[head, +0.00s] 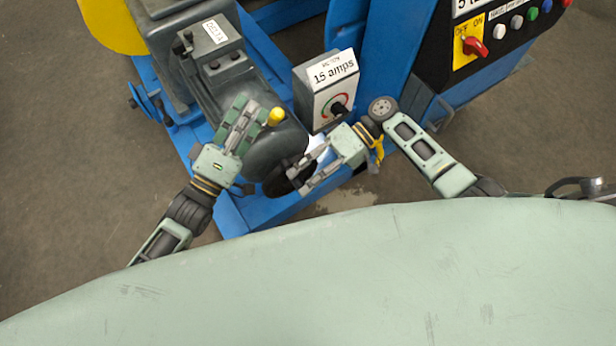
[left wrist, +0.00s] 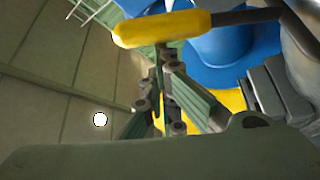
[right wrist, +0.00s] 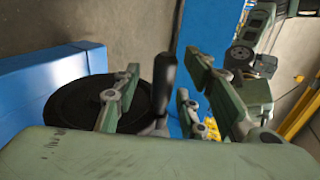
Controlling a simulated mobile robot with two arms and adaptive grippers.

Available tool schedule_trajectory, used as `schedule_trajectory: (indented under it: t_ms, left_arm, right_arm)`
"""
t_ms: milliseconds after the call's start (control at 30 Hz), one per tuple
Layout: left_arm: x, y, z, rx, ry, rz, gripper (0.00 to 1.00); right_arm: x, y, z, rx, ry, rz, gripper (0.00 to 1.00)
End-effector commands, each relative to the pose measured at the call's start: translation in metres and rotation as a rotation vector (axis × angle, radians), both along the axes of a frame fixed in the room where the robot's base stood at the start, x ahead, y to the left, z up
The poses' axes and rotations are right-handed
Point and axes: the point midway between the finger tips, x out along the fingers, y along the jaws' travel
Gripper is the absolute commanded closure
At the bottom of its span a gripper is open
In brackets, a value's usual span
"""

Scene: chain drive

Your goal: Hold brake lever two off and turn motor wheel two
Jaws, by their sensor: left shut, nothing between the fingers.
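The brake lever's yellow handle (head: 276,116) sticks up above the rounded grey motor housing. It also shows large in the left wrist view (left wrist: 160,29), on a dark rod. My left gripper (head: 250,104) is shut and empty just left of the handle; whether it touches it I cannot tell. The dark motor wheel (head: 276,184) is at the housing's near end, partly hidden by my right gripper (head: 296,174). In the right wrist view the wheel (right wrist: 72,112) lies at left, and its upright black crank handle (right wrist: 165,85) stands between my right gripper's open fingers.
A "15 amps" meter box (head: 318,100) stands close behind my right gripper. A black control panel (head: 500,38) with a red switch is at the upper right. The blue frame (head: 235,216) runs beneath the wheel. Open floor (head: 70,150) lies to the left.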

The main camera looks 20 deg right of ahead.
Motion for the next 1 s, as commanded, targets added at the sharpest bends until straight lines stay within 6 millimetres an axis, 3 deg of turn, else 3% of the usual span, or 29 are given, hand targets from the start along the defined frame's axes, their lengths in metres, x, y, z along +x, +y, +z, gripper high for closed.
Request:
schedule_trajectory:
  t_ms: [167, 600, 1000]
  left_arm:
    - [-0.005, -0.006, -0.005, 0.005, 0.008, -0.010, 1.00]
    - [-0.005, -0.006, -0.005, 0.005, 0.008, -0.010, 1.00]
    - [-0.005, -0.006, -0.005, 0.005, 0.008, -0.010, 1.00]
  right_arm:
    - [0.004, -0.008, 0.004, -0.001, -0.002, -0.001, 0.61]
    - [0.021, -0.062, 0.029, -0.003, 0.000, -0.002, 0.61]
    - [0.021, -0.065, 0.030, -0.002, 0.000, 0.000, 0.61]
